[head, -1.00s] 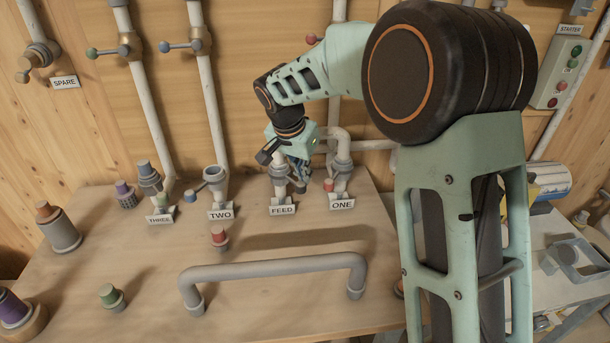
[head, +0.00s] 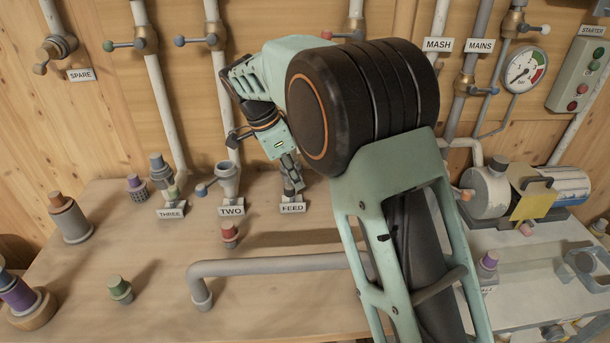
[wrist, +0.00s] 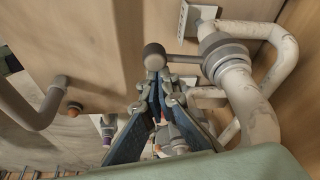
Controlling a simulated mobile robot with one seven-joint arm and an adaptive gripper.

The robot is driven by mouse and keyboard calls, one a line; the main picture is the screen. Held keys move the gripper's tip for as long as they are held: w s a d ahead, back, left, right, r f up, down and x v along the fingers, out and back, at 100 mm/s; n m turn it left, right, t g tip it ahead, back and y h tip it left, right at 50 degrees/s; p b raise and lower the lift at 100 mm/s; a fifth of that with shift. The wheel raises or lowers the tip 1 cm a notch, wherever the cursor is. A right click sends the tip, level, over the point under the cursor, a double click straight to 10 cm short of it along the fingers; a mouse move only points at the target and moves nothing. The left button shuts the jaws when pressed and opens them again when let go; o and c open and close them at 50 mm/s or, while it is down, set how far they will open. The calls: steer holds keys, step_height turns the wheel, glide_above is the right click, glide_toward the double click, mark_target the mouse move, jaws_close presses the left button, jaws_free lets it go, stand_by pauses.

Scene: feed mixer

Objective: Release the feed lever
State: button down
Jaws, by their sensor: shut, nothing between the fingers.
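A lever with a round grey-brown knob (wrist: 155,56) shows in the wrist view, running right to a grey collar (wrist: 224,58) on a white pipe; I take it as the feed lever. My gripper (wrist: 160,82) is shut and empty, its tips close below the knob; I cannot tell whether they touch it. In the head view my gripper (head: 292,188) points down at the FEED label (head: 292,208). It and the arm hide most of the feed fitting, and I cannot make out the lever there.
The TWO fitting (head: 228,180) stands just left of my gripper. A grey rail (head: 270,265) crosses the bench front. Several coloured plugs, including a red one (head: 230,234), stand on the bench (head: 140,240). A pressure gauge (head: 525,68) hangs at the right. My arm hides the ONE label.

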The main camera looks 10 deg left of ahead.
steer(key=a+m+p, duration=0.2)
steer(key=shift+s+a+r+m+g, duration=0.1)
steer(key=shift+s+r+m+g, duration=0.05)
steer(key=shift+m+g, duration=0.2)
steer(key=shift+a+m+g+p, duration=0.35)
steer(key=shift+a+m+p, duration=0.7)
steer(key=shift+p, duration=0.15)
steer(key=shift+a, duration=0.15)
